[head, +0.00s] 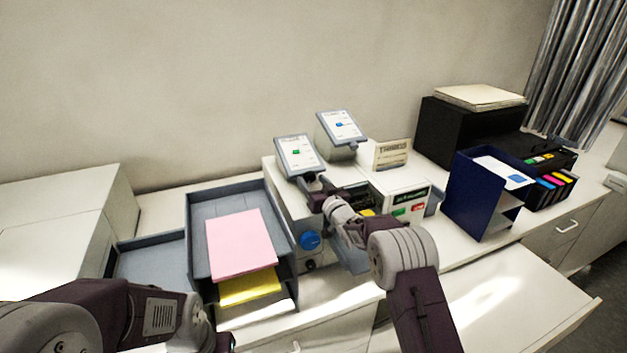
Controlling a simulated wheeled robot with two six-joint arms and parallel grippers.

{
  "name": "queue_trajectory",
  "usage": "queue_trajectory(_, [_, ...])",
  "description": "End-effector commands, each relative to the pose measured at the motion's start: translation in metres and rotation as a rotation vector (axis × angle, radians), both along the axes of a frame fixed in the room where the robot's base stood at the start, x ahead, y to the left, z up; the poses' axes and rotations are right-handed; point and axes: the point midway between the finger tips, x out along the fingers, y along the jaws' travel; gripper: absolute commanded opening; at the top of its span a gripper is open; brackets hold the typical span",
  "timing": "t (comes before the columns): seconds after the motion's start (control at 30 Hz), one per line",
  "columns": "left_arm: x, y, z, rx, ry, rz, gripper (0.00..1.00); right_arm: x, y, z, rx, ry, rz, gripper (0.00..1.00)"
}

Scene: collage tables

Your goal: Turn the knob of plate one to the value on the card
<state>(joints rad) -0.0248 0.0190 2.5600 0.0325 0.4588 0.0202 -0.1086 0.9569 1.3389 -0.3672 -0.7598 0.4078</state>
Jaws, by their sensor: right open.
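A round blue knob (310,240) sits on the front of a white unit in the middle of the head view, with a small dark knob (309,264) below it. A beige card (391,154) with dark print stands at the back right of the unit; its text is too small to read for sure. My right gripper (312,184) is open and empty, above the unit, just below the left tilted panel and above the blue knob. My right arm hides part of the unit's front. My left arm shows at the bottom left; its gripper is out of view.
Two tilted panels (299,156) (341,128) stand on the unit. A grey tray stack (195,215) with pink and yellow paper is left of it. A white box with green and red labels (405,208), a blue holder (470,205) and a black printer (445,130) are right.

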Motion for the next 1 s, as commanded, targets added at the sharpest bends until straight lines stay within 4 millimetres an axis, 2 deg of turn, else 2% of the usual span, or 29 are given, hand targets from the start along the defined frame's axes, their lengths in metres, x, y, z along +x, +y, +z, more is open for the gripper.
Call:
queue_trajectory(0.13, [0.0,0.0,-0.0005,0.0,0.0,0.0,0.36,-0.0001,-0.0001,-0.0005,0.0,0.0,0.0,0.58])
queue_trajectory(0.17, [0.0,0.0,-0.0005,0.0,0.0,0.0,0.36,-0.0001,-0.0001,-0.0005,0.0,0.0,0.0,0.55])
queue_trajectory(0.3, [0.0,0.0,-0.0005,0.0,0.0,0.0,0.36,-0.0002,-0.0001,-0.0004,0.0,0.0,0.0,0.16])
queue_trajectory(0.37, [0.0,0.0,-0.0005,0.0,0.0,0.0,0.36,-0.0002,-0.0001,-0.0004,0.0,0.0,0.0,0.0])
queue_trajectory(0.53, [0.0001,0.0,-0.0034,0.0,0.0,0.0,0.36,0.0002,-0.0012,-0.0016,0.036,0.011,0.012,0.0])
queue_trajectory(0.8, [0.0,0.0,-0.0056,0.0,0.0,0.0,0.36,0.0014,-0.0039,-0.0013,0.276,0.089,0.092,0.0])
queue_trajectory(1.0, [0.0,0.0,-0.0052,0.0,0.0,0.0,0.36,0.0011,-0.0033,-0.0012,0.339,0.11,0.116,0.0])
